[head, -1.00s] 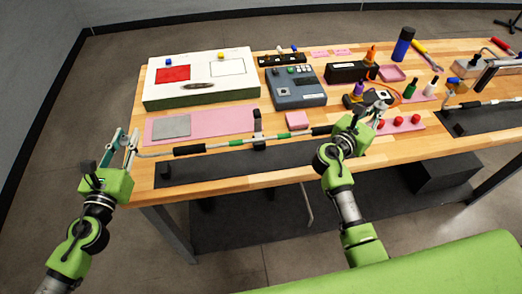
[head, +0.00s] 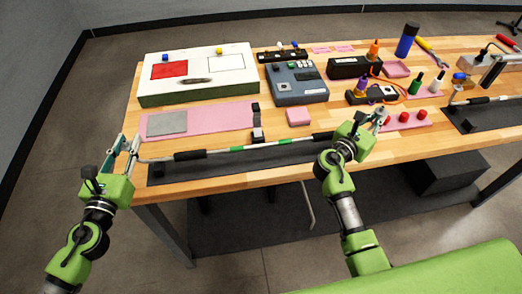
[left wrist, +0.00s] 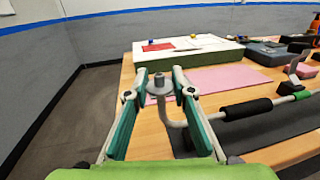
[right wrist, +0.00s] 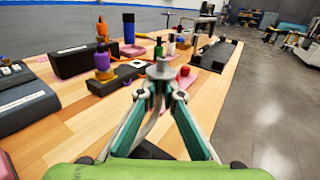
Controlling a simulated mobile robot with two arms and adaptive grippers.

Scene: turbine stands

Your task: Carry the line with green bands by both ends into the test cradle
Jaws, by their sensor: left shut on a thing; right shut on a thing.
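The line with green bands (head: 220,150) is a thin pale tube with black sleeves and bent ends. It spans between my two grippers above the black strip (head: 205,171) at the table's front. My left gripper (head: 131,150) is shut on its left end; the end fitting (left wrist: 158,84) shows between the fingertips in the left wrist view. My right gripper (head: 362,124) is shut on its right end; that fitting (right wrist: 160,70) shows in the right wrist view. Black supports (head: 258,135) stand just behind the line's middle. I cannot tell for sure which part is the test cradle.
A white case (head: 197,90), a pink mat (head: 215,115) and a grey-blue meter (head: 297,92) stand behind the line. Bottles, red caps (head: 404,117) and a black box (head: 354,67) are to the right. Another black strip (head: 490,118) with a second line lies at the far right.

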